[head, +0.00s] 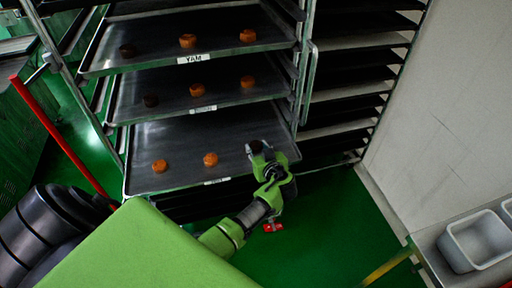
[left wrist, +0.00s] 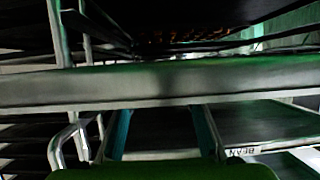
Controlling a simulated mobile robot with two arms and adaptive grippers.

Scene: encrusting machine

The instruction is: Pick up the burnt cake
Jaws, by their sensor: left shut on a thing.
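My left gripper (head: 260,154) is over the right end of the lowest pulled-out tray (head: 185,135). It is shut on a dark, burnt cake (head: 255,146), which shows just past its fingertips. I cannot tell whether the cake is lifted off the tray. Two orange-brown cakes (head: 210,159) sit on this tray to the left. In the left wrist view the held cake cannot be made out. My right gripper is not in view.
The middle tray (head: 240,92) and top tray (head: 220,28) overhang behind my gripper. Rack posts (head: 305,70) and a second rack of dark shelves (head: 350,75) stand to the right. A tray edge (left wrist: 160,84) crosses the left wrist view. Green floor (head: 340,220) is clear at the right.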

